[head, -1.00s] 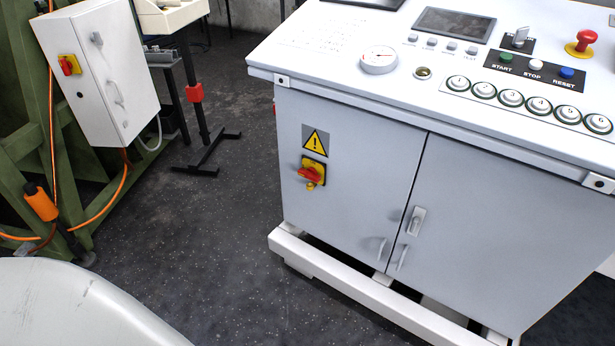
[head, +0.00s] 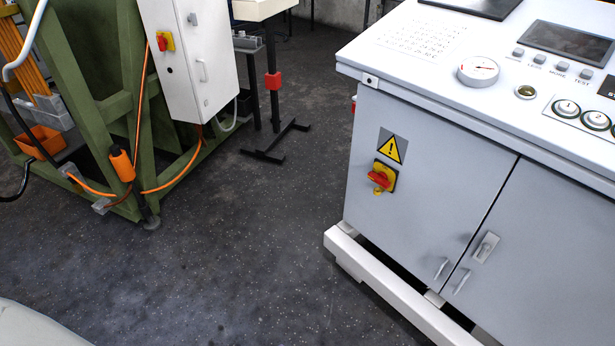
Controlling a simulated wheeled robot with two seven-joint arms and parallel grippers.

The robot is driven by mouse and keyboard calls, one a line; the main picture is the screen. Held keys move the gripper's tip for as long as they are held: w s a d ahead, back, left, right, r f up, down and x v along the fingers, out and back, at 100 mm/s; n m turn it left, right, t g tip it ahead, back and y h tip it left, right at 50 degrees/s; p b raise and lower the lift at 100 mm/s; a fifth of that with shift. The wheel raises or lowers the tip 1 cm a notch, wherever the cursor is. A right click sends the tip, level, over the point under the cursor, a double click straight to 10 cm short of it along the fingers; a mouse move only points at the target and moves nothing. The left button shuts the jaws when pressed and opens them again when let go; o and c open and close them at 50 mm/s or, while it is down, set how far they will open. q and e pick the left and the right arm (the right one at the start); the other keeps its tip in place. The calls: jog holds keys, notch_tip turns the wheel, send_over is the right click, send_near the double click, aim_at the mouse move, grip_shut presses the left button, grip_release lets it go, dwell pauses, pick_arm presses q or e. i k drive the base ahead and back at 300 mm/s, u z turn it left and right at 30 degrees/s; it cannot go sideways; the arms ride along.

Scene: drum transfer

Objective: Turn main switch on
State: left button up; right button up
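A red rotary switch on a yellow plate (head: 382,177) sits on the front left door of the grey control cabinet (head: 430,190), below a yellow warning triangle (head: 392,147). A second red switch on a yellow plate (head: 165,41) is on the white box (head: 190,60) mounted on the green frame. I cannot tell from the view which one is the main switch. Neither of my grippers shows in the head view.
The dark floor (head: 240,230) between the green frame (head: 100,110) and the cabinet is clear. A black stand foot (head: 275,143) stands further back. The cabinet's white base rail (head: 385,285) sticks out at floor level. An orange bin (head: 40,142) lies at the left.

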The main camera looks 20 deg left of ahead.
aim_at(381, 178)
jog(key=u, duration=1.5)
jog(key=i, duration=3.05)
jog(key=z, duration=3.5)
jog(key=i, duration=0.45)
